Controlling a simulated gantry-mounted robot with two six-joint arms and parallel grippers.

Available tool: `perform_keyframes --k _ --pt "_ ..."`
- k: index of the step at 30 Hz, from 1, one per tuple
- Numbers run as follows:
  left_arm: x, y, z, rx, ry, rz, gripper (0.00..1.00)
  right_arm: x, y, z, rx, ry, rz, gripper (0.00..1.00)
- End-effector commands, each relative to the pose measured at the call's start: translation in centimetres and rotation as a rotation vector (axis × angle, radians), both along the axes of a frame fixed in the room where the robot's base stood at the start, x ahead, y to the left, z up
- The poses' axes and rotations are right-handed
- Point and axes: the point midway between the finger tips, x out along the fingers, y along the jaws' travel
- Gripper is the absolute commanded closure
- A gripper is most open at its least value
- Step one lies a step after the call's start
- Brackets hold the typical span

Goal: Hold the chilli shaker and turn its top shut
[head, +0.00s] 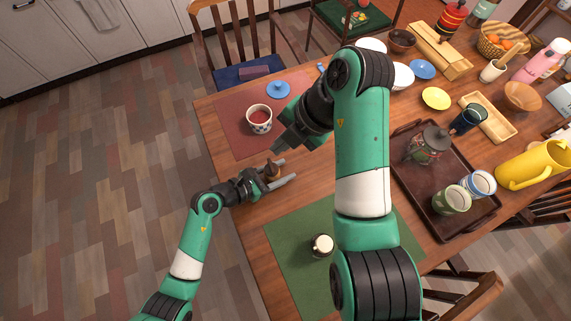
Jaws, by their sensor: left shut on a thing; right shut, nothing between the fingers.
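A small dark brown shaker (271,170), apparently the chilli shaker, is between the fingers of my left gripper (287,170), near the table's left edge. My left gripper is shut on it. The shaker is small in the picture, and I cannot tell how its top is turned. My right gripper (277,149) is shut and empty. It shows just above the shaker in the picture, pointing down and left. I cannot tell whether it touches the top.
A checked cup (259,119) and a blue lid (278,89) are on the red mat (229,109). A cream-topped jar (322,245) stands on the green mat (290,229). A brown tray (456,224) holds a lidded jar and cups at right.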

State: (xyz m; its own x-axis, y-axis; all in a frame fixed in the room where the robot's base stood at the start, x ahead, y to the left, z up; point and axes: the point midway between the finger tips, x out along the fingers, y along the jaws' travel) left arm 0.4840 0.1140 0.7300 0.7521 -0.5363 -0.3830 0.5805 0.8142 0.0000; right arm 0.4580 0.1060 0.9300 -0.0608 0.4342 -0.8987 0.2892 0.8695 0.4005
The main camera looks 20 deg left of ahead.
Motion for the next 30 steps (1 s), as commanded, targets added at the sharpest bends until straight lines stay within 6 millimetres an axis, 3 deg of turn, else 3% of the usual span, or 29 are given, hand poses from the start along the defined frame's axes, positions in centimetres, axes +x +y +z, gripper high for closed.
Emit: perform_keyframes --k 11,18,24,30 --pt "0.0 0.0 0.0 0.000 0.000 0.000 1.00 0.5 -1.4 0.1 0.012 0.553 -1.020 1.00" --pt "0.0 0.0 0.0 0.000 0.000 0.000 1.00 1.3 -4.0 -0.4 0.012 0.923 -1.587 1.00" --pt "0.0 0.0 0.0 0.000 0.000 0.000 1.00 2.7 -9.6 -2.7 0.047 1.040 -1.756 1.00" --pt "0.0 0.0 0.0 0.000 0.000 0.000 1.00 2.9 -10.1 -2.9 0.051 1.041 -1.768 1.00"
